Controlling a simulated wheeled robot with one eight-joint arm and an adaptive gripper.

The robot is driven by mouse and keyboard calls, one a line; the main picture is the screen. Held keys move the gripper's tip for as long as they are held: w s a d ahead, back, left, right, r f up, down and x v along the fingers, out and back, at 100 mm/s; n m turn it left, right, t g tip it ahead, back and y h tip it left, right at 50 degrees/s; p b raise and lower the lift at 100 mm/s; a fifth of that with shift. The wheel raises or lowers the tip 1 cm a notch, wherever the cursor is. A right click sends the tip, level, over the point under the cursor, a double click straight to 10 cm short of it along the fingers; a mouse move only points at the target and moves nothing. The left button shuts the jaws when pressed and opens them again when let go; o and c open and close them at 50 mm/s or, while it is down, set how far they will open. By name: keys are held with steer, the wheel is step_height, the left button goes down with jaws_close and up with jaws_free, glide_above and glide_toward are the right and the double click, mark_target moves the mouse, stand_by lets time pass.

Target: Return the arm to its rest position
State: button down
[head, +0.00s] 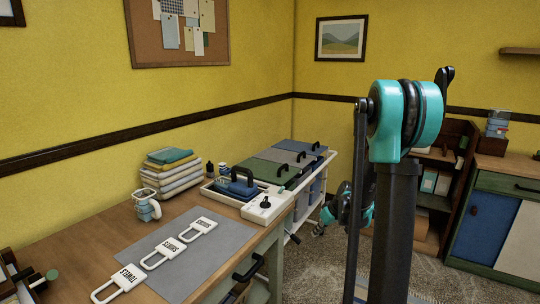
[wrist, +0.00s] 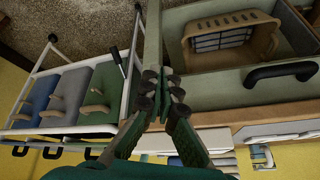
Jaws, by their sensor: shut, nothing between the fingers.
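My gripper (wrist: 162,92) is shut with nothing between its fingertips in the wrist view. A teal and black lower part of my arm shows beyond the column, to the right of the rolling cart. The fingertips are not clear there.
The wooden table (head: 75,240) bears a grey mat (head: 165,258) with three white labelled tags, folded towels (head: 170,172) and a glass jug (head: 146,206). A white-framed cart (head: 322,172) with lidded bins stands beyond. A cabinet (head: 495,225) stands at right. Carpet (head: 310,265) lies between.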

steer(key=s+r+m+h, duration=0.2)
steer(key=s+m+h, duration=0.2)
steer(key=s, duration=2.4)
steer(key=shift+d+m, duration=0.25)
steer(key=shift+m, duration=0.75)
